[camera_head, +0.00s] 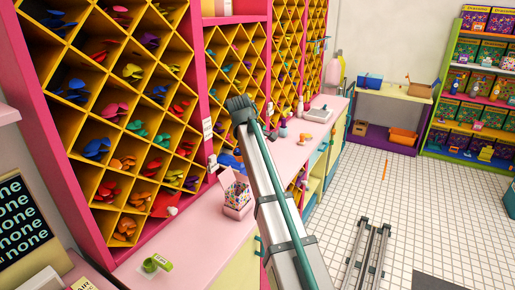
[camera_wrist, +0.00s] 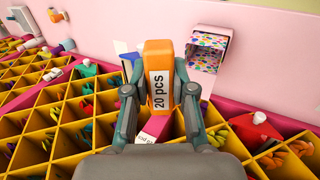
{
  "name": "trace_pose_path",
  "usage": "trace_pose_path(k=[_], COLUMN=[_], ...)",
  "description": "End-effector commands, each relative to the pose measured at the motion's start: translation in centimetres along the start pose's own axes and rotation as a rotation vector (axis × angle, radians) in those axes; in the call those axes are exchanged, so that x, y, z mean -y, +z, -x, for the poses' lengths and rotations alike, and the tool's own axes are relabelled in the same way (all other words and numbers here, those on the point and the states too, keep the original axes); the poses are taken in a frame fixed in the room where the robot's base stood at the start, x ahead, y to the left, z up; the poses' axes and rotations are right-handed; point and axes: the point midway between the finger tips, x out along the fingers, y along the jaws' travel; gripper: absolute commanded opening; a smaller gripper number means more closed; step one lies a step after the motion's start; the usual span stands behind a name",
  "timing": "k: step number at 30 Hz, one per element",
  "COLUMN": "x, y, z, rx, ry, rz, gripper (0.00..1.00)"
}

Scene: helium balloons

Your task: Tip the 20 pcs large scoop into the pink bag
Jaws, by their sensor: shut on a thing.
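In the wrist view my gripper (camera_wrist: 159,70) is shut on the orange handle of the 20 pcs large scoop (camera_wrist: 159,55), one finger on each side. The black-on-white label "20 pcs" faces the camera. The scoop's bowl and any contents are hidden. A pink open-topped bag (camera_wrist: 210,48) with a bright speckled pattern is just right of the scoop, apart from it. In the head view the pink bag (camera_head: 238,208) stands on the pink counter, left of my arm.
A yellow diamond-grid rack (camera_head: 118,125) of coloured balloons rises behind the counter (camera_head: 190,235). A red scoop (camera_head: 165,204) lies by its lower edge. Small bottles and a white tray (camera_head: 318,114) stand farther back.

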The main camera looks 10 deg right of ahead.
Motion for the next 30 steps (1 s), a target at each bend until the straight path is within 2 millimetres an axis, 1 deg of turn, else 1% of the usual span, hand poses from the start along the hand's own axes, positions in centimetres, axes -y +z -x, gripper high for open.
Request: trace_pose_path(k=[1, 11, 30], x=[0.7, 1.9, 2.6], y=[0.1, 0.1, 0.0], z=[0.0, -0.1, -0.4], rx=[-0.001, -0.001, -0.001], ry=[0.031, 0.238, 0.35], rz=[0.002, 0.003, 0.001], gripper=[0.0, 0.0, 0.0])
